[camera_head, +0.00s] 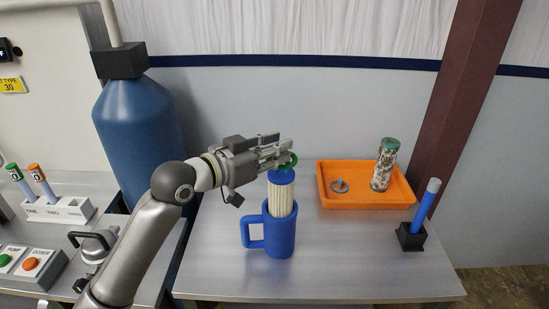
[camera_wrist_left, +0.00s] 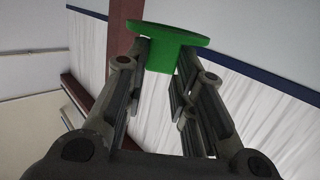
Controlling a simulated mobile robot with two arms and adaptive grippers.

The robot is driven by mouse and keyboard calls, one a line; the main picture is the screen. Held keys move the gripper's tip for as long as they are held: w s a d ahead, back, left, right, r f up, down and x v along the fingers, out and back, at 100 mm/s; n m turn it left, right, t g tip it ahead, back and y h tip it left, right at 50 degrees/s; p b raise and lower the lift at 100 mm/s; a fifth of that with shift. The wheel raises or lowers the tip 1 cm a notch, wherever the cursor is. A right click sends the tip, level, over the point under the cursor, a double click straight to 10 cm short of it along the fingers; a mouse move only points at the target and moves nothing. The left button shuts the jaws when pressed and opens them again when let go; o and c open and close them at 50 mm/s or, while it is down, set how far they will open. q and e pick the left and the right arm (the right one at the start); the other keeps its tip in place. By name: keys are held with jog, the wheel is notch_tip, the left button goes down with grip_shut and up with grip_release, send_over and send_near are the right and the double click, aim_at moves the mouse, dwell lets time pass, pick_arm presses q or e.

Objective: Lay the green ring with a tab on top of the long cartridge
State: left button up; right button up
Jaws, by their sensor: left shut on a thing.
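The green ring with a tab (camera_head: 289,160) is held by its tab in my left gripper (camera_head: 283,152), just above the cartridge; a small gap or contact there cannot be told. In the left wrist view the green ring (camera_wrist_left: 165,35) shows its tab between the fingertips of the left gripper (camera_wrist_left: 163,55). The long cartridge (camera_head: 281,196), pleated cream with a blue cap, stands upright in the blue jug (camera_head: 280,236), its upper part sticking out of the rim. My right gripper is not in view.
An orange tray (camera_head: 340,202) at the right holds a grey ring part (camera_head: 340,186) and a dirty, speckled cartridge (camera_head: 385,165). A black holder (camera_head: 411,237) with a blue stick stands at the right edge. A large blue tank (camera_head: 140,135) stands at the left.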

pick_arm(q)
notch_tip(320, 180, down, 2)
jog(key=shift+f+p, duration=0.2)
jog(key=shift+p, duration=0.25)
jog(key=shift+f, duration=0.25)
jog(key=shift+f, duration=0.2)
jog(key=o, duration=1)
jog(key=shift+c, duration=0.2)
